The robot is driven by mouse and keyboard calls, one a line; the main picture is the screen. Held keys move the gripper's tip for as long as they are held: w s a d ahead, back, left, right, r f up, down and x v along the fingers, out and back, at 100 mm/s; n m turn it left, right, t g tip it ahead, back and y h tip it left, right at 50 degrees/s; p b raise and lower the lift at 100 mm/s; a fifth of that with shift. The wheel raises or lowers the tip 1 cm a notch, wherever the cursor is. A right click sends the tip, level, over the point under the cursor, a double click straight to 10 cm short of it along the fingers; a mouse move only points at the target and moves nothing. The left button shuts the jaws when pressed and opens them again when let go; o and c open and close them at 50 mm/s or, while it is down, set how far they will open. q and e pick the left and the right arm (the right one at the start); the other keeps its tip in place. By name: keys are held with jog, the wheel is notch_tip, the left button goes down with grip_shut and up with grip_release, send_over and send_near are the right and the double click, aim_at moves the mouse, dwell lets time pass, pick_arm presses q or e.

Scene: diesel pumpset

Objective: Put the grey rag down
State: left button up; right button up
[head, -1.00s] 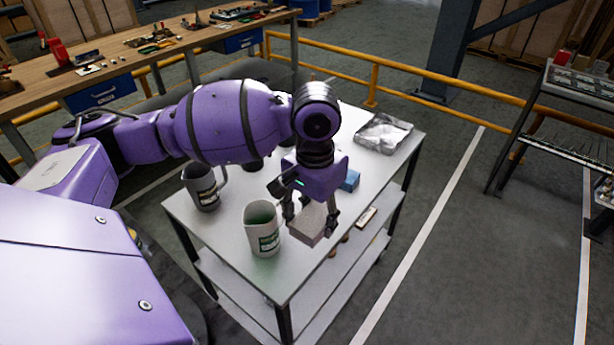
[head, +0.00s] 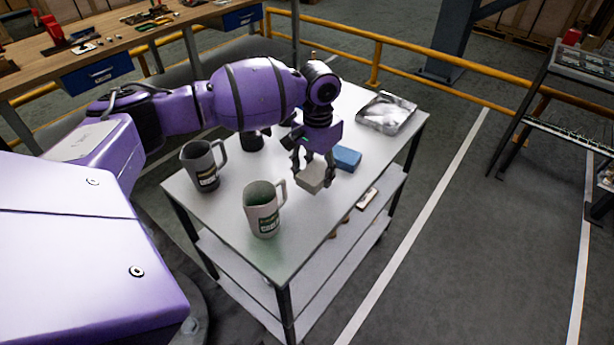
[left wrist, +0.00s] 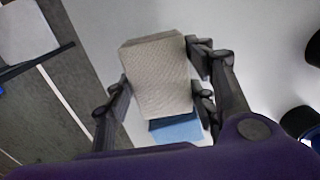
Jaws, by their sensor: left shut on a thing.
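The grey rag (head: 311,177) is a folded, block-shaped grey-beige cloth in the head view, over the right part of the white cart top (head: 232,228). My left gripper (head: 314,175) points down and is shut on it. In the left wrist view the rag (left wrist: 158,78) sits between both fingers (left wrist: 160,92). I cannot tell whether its underside touches the cart top. A blue folded cloth (head: 347,158) lies just behind and right of the rag; the left wrist view shows it too (left wrist: 176,128). My right gripper is not in view.
A white jug (head: 262,210) and a dark grey jug (head: 203,167) stand on the cart's left part. A silvery crumpled packet (head: 387,113) lies at the far right corner. A small item (head: 368,198) lies on the lower shelf.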

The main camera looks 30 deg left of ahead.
aim_at(316, 179)
pick_arm(q)
jog(key=shift+w+a+f, duration=0.1)
jog(key=shift+w+f, duration=0.1)
jog(key=shift+w, duration=0.05)
notch_tip(316, 179, down, 3)
jog(key=shift+f, duration=0.1)
jog(key=shift+w, duration=0.1)
jog(key=o, duration=1)
jog(key=shift+f, duration=0.15)
jog(key=shift+o, duration=0.2)
jog(key=shift+r, duration=0.2)
notch_tip(316, 179, up, 12)
jog(key=shift+r, duration=0.1)
